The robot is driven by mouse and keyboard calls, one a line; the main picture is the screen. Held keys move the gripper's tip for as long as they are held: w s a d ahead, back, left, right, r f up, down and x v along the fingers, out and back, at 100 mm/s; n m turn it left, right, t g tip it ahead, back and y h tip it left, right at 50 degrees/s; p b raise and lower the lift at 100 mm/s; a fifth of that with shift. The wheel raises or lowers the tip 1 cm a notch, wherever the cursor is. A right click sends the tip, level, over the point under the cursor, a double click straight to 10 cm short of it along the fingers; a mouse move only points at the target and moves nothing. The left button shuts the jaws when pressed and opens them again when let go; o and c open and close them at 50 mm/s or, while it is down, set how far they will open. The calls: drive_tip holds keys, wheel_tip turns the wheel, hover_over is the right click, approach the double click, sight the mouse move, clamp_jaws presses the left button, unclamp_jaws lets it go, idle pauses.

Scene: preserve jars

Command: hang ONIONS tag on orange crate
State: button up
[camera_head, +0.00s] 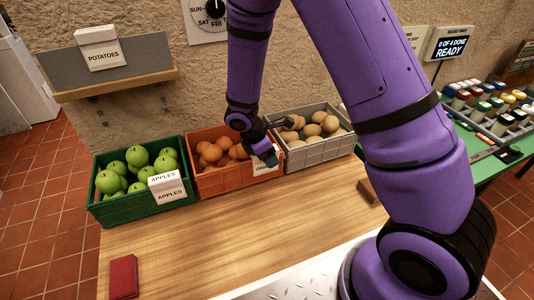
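The orange crate (216,184) stands in the middle of a row of three on the wooden table and holds round brown-orange produce (213,152). A white label (264,168) is at its front right; its lettering is mostly covered by my gripper and too small to read fully. My gripper (271,157) is at the crate's front right rim, its tip against or just in front of the white label. I cannot tell whether its fingers are shut on a tag. No separate ONIONS tag can be made out.
The green crate (124,212) of apples, with an APPLES tag (163,179) over its label, stands left. A grey crate (316,155) stands right. A POTATOES tag (101,47) sits on the wall shelf (118,85). A red block (123,277) lies front left; the front table is mostly clear.

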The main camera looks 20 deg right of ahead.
drive_tip(key=v, duration=1)
drive_tip(key=shift+a+r, duration=0.15)
drive_tip(key=shift+r, duration=0.25)
drive_tip(key=shift+r, duration=0.35)
drive_tip(key=s+d+r+m+t+y, duration=0.1)
drive_tip(key=s+d+r+m, duration=0.15)
drive_tip(key=r, duration=0.25)
drive_tip(key=s+d+r+m, duration=0.2)
drive_tip(key=r+m, duration=0.1)
drive_tip(key=r, duration=0.3)
drive_tip(key=s+d+r+m+t+y, duration=0.1)
drive_tip(key=s+d+r+m+t, duration=0.1)
drive_tip(key=s+r+m, duration=0.4)
drive_tip(key=s+d+r+m+t+y, duration=0.2)
drive_tip(key=s+d+r+m, duration=0.2)
drive_tip(key=s+r, duration=0.5)
drive_tip(key=s+m, duration=0.2)
drive_tip(key=s, duration=0.3)
drive_tip(key=shift+s+d+y, duration=0.25)
drive_tip(key=shift+s+y, duration=0.05)
